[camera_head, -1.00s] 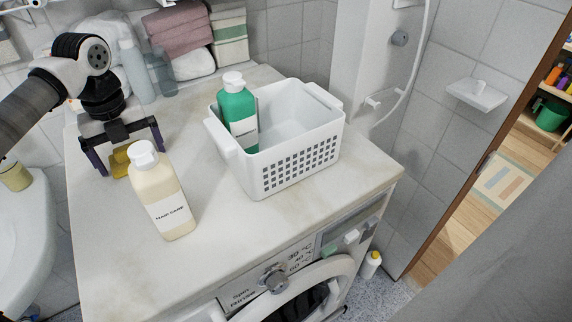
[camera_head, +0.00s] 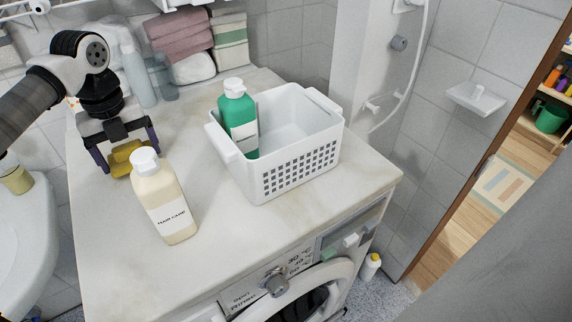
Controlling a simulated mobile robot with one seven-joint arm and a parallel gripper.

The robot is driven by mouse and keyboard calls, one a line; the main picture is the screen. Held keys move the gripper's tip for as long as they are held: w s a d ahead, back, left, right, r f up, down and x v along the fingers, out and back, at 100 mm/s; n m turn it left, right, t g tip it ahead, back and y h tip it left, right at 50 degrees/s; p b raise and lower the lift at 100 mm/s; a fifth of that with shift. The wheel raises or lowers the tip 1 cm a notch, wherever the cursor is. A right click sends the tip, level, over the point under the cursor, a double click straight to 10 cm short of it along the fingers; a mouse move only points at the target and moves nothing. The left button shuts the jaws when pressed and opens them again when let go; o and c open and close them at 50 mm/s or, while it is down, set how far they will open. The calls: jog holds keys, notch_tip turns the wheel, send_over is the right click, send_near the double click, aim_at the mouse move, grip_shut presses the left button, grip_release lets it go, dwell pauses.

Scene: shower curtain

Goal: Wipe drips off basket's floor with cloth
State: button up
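A yellow folded cloth (camera_head: 121,160) lies on the worktop at the left, partly hidden behind the cream bottle. My gripper (camera_head: 131,161) points down over it, its dark fingers spread on either side of the cloth. The fingers look open; contact with the cloth cannot be made out. The white basket (camera_head: 290,172) stands upright on the middle of the worktop, right of my gripper. A green bottle (camera_head: 239,120) with a white cap stands inside its left end. The basket's floor is mostly hidden by the walls, and I cannot make out drips.
A cream bottle (camera_head: 166,205) stands on the worktop (camera_head: 120,255) just in front of my gripper, toward the basket. Clear bottles (camera_head: 138,75) and folded towels (camera_head: 181,36) stand at the back. The worktop's front is clear.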

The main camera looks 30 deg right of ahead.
jog(key=shift+r+p, duration=1.25)
jog(key=shift+r, duration=1.15)
jog(key=shift+f, duration=0.2)
